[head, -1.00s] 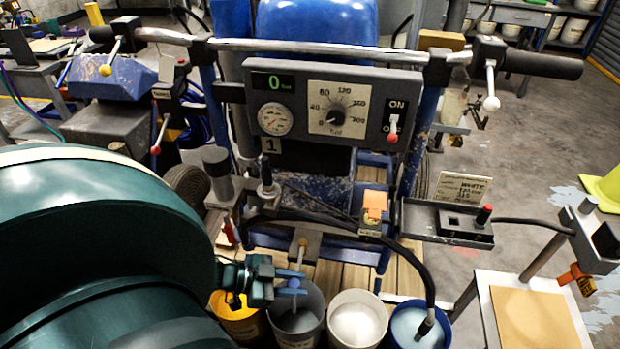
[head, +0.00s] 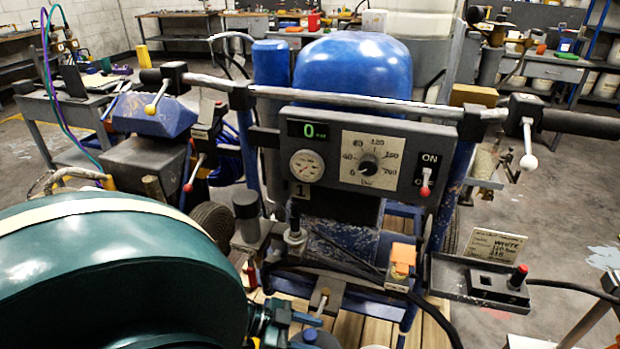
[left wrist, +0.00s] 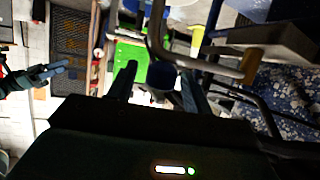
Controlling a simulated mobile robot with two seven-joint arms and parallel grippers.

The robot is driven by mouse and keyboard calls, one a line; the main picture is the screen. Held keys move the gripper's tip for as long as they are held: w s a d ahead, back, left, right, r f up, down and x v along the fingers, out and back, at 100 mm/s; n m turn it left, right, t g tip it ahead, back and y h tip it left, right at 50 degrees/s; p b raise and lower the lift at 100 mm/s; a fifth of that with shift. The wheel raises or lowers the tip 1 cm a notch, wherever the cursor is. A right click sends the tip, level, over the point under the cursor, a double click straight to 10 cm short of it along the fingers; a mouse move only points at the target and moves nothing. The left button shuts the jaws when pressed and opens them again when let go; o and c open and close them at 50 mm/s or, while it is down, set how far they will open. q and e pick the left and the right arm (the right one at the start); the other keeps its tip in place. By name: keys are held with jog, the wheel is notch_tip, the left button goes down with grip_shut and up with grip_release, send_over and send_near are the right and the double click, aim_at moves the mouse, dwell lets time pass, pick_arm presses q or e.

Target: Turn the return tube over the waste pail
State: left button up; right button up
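The return tube shows in the left wrist view as a bent metal tube (left wrist: 157,38) with a dark blue round end. My left gripper (left wrist: 160,92) is there with its two fingers apart, one on each side of that blue end, and a gap shows beside the left finger. The waste pail cannot be identified; the pails are nearly all below the head view.
The striper's control panel (head: 352,158) and handlebar (head: 350,97) stand above the left gripper. A black hose (head: 440,318) runs down right of the tube. My large green arm covers the lower left.

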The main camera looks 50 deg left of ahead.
jog(key=shift+f, duration=0.1)
pick_arm(q)
jog(key=p+v, duration=0.2)
jog(key=v, duration=1.1)
jog(key=shift+p, duration=0.3)
pick_arm(e)
jog(key=shift+s+r, duration=0.15)
jog(key=shift+r, duration=0.7)
pick_arm(q)
jog(key=shift+s+a, duration=0.1)
jog(key=shift+s, duration=0.05)
